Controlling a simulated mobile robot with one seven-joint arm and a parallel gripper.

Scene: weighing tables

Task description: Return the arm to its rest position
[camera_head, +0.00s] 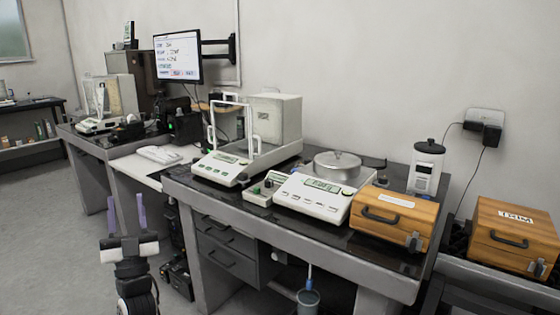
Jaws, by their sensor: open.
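My gripper (126,216) shows at the lower left of the head view. Its two purple-grey fingers point up and stand apart, with nothing between them. The white and black hand is below them, and my arm runs out of the bottom of the picture. The gripper appears in front of the grey floor and the left desk, touching nothing that I can see.
The weighing table (377,264) holds a glass-shielded balance (222,168), a flat balance (312,198), a wooden case (394,217) and a white container (425,168). Another wooden case (512,238) is at right. A bucket (308,300) is below. Floor (45,230) at left is clear.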

